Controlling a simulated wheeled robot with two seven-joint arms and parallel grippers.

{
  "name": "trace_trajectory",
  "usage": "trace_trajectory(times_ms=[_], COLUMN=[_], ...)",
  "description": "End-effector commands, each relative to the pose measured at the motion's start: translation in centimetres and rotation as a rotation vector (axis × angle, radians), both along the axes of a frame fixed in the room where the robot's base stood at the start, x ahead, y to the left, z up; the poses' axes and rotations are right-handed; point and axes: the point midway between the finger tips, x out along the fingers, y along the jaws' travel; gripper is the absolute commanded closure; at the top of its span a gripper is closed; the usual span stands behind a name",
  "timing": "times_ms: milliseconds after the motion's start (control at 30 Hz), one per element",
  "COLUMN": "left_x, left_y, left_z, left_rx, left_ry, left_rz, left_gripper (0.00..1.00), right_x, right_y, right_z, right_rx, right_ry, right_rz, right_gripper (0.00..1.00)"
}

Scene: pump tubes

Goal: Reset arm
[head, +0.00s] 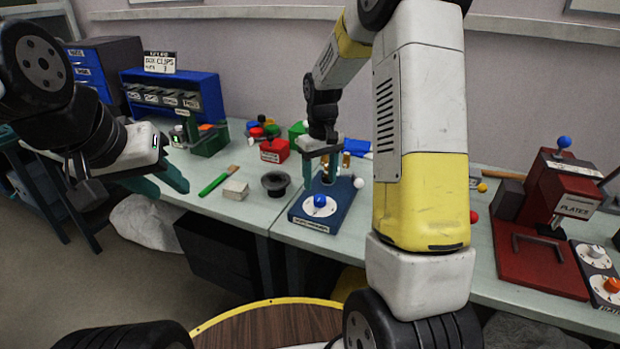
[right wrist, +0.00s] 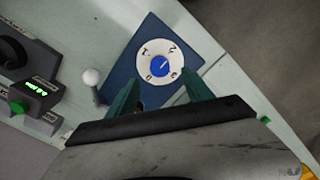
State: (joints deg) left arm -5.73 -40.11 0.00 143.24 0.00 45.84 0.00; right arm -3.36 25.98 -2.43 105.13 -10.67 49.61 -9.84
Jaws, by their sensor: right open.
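My left gripper (head: 160,182) hangs at the left in the head view, over the floor by the table's left front edge. Its two teal fingers are apart with nothing between them. My right gripper (head: 322,168) points down over the blue dial station (head: 335,208) in the middle of the table. In the right wrist view, the teal fingers of the right gripper (right wrist: 161,88) are spread and empty. The station's white dial with a blue knob (right wrist: 160,66) shows beyond and between the fingertips. Contact between the fingers and the station cannot be told.
A white ball-topped lever (right wrist: 91,78) stands beside the station. A dark round holder (head: 275,183), a green brush (head: 216,182) and a red box (head: 274,149) lie left of it. A red press (head: 530,262) stands at the right. A blue rack (head: 175,95) stands back left.

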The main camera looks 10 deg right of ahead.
Motion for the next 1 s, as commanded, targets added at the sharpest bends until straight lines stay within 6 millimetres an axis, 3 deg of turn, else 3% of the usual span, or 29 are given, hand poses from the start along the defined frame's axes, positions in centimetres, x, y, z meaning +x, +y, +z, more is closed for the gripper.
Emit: trace_trajectory(times_ms=[200, 367, 500, 700, 833, 1000], left_x=[0.0, 0.0, 0.0, 0.0, 0.0, 0.0], left_y=[0.0, 0.0, 0.0, 0.0, 0.0, 0.0], left_z=[0.0, 0.0, 0.0, 0.0, 0.0, 0.0], left_rx=[0.0, 0.0, 0.0, 0.0, 0.0, 0.0], left_ry=[0.0, 0.0, 0.0, 0.0, 0.0, 0.0], left_rz=[0.0, 0.0, 0.0, 0.0, 0.0, 0.0], left_gripper=[0.64, 0.64, 0.64, 0.64, 0.64, 0.64], right_x=[-0.4, -3.0, -6.9, -13.4, -17.7, -22.1], right_y=[0.1, 0.2, 0.5, 1.0, 1.4, 1.9], right_z=[2.7, 7.0, 11.7, 16.2, 17.9, 18.6], right_rx=[0.006, 0.035, 0.077, 0.142, 0.186, 0.236], right_ry=[-0.016, -0.085, -0.177, -0.303, -0.382, -0.466], right_rz=[-0.007, -0.042, -0.088, -0.151, -0.189, -0.227], right_gripper=[0.4, 0.4, 0.4, 0.4, 0.4, 0.4])
